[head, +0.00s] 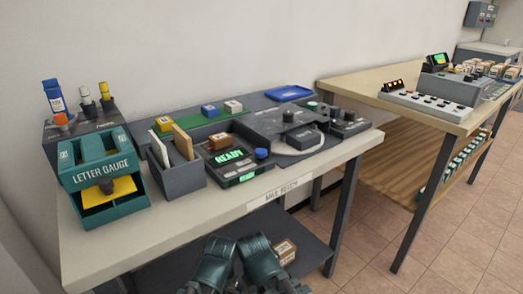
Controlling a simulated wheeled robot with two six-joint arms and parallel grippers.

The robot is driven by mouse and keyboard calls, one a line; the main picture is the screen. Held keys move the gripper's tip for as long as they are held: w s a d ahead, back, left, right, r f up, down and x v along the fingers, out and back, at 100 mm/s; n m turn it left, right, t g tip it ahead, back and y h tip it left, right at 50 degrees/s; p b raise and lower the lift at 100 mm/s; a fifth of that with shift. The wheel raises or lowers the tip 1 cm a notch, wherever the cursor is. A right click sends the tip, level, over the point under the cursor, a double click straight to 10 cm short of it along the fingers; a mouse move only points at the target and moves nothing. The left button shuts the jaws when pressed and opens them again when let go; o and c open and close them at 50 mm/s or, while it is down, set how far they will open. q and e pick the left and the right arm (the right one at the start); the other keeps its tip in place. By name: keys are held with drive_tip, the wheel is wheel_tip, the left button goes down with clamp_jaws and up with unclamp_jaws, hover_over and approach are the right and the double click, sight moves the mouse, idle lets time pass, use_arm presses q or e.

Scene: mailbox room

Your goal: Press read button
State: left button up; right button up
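A dark reader-like device (235,158) sits on the mail table and its screen shows "READY" in green. A small brown box (219,141) rests on its back part. A round blue button or knob (262,153) is at its right side, and a smaller green-lit panel (247,177) is on its front edge. I cannot read a "read" label on any button. Two dark green links of my arms show at the bottom edge, below and in front of the table. No gripper fingers can be made out, and nothing of mine touches the device.
The table (150,240) also holds a teal letter gauge (100,170), a grey letter holder (180,175), a green strip with small boxes (205,122), a blue tray (289,93) and dark units with knobs (345,122). A wooden table (345,84) with a console stands right. A box lies on the lower shelf.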

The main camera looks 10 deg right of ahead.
clamp_jaws()
idle(1.4)
